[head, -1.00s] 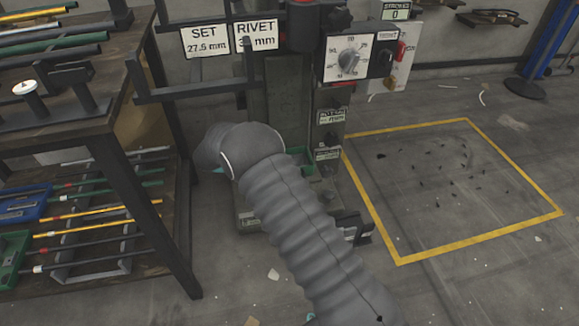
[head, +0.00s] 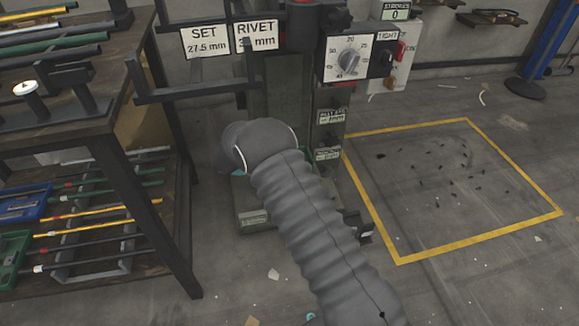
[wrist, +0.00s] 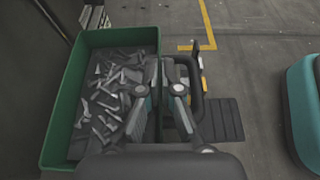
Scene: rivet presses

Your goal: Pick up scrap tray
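The scrap tray is a green open box (wrist: 58,125) full of grey metal scraps, at the left of the wrist view. A dark handle-like loop (wrist: 197,85) lies beside its right wall. My gripper (wrist: 159,95) is over the tray's right wall, with one finger on the inner side and one on the outer side. A gap shows between the fingers, so it is open; whether either finger touches the wall is unclear. In the head view my arm hides the tray and most of the gripper, low in front of the press.
The rivet press (head: 331,120) stands behind my arm. A dark rack (head: 120,160) with coloured rods is on the left. A dark ribbed plate (wrist: 222,120) lies right of the gripper. The yellow-outlined floor area (head: 400,261) at right holds only small dark bits.

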